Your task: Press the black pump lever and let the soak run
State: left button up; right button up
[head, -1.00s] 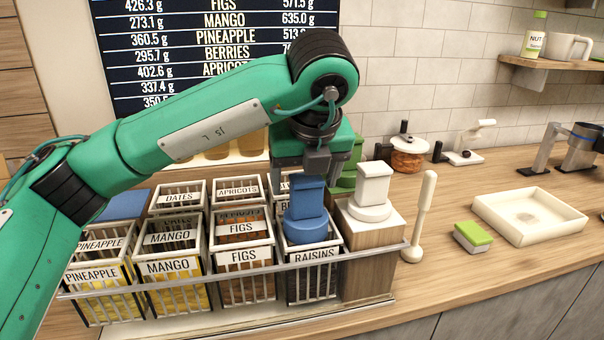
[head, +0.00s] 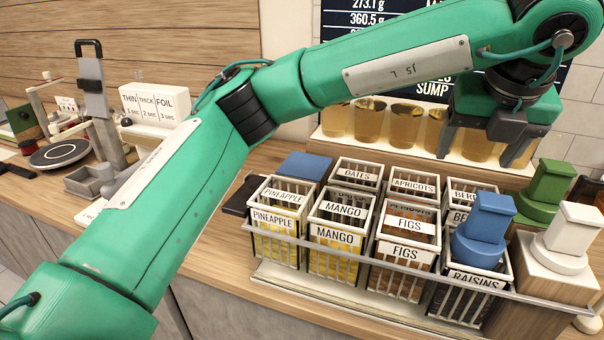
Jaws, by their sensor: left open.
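My left gripper (head: 476,148) is open and empty, with its fingers pointing down. That block stands in the raisins basket (head: 477,281) and is apart from the fingers. I cannot identify a black pump lever for certain. A flat black piece (head: 240,196) lies left of the baskets, beside a blue pad (head: 305,167). A black handle (head: 88,47) tops a grey upright device at the far left. My right gripper is out of view.
A wire rack holds labelled baskets, including pineapple (head: 279,222), mango (head: 339,236) and figs (head: 405,252). White (head: 567,236) and green (head: 548,187) blocks stand at right. Amber jars (head: 407,117) line the back. A THIN/THICK/FOIL box (head: 155,103) stands left; counter between is partly bare.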

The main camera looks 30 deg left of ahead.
aim_at(237, 206)
jog(key=u, duration=1.2)
